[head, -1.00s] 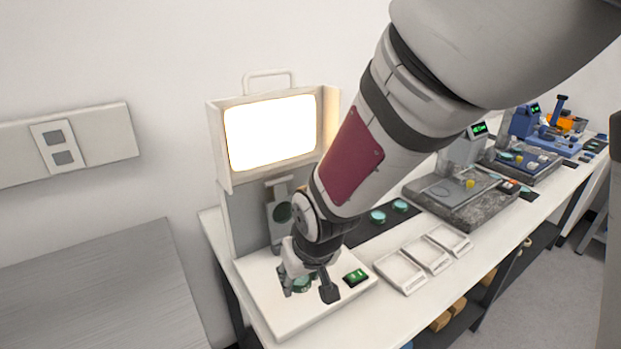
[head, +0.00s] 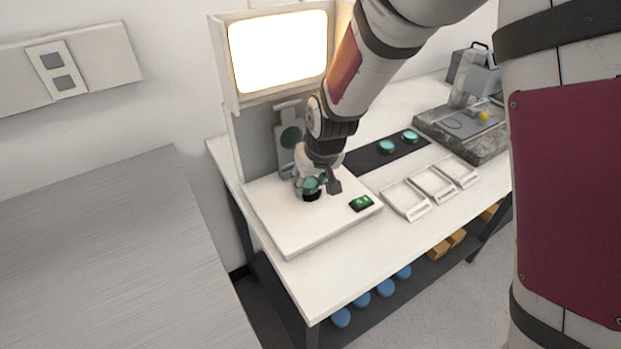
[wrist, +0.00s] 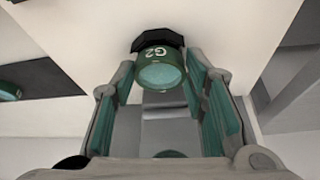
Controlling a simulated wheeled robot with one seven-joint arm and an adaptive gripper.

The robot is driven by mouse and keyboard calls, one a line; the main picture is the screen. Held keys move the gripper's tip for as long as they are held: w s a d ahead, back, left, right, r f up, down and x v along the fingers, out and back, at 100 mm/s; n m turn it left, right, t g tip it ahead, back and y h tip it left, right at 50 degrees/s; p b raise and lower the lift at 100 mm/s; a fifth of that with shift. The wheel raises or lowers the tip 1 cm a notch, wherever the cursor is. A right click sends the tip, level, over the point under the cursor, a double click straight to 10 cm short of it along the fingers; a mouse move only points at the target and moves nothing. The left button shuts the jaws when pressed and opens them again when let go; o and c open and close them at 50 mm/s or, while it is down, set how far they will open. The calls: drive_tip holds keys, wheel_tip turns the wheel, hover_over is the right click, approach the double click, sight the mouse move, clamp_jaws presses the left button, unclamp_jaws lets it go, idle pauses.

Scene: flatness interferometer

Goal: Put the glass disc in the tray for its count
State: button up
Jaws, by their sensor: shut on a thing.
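The glass disc (head: 311,184) is a teal disc in a dark green ring marked G2; it also shows in the wrist view (wrist: 160,70). My gripper (head: 318,182) is shut on it, with a finger on each side. The disc is at a black round seat (head: 312,196) on the white instrument base; I cannot tell if they touch. Three shallow white trays stand in a row to the right: a near one (head: 404,201), a middle one (head: 433,184) and a far one (head: 460,172). Their labels are too small to read.
Two more teal discs (head: 386,146) (head: 410,136) lie on a black mat (head: 370,158) behind the trays. The lit screen (head: 278,50) stands above the seat. A grey stone plate (head: 465,128) is further right. The white bench front (head: 400,245) is clear.

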drive_tip(key=shift+f, duration=0.2)
drive_tip(key=o, duration=1.2)
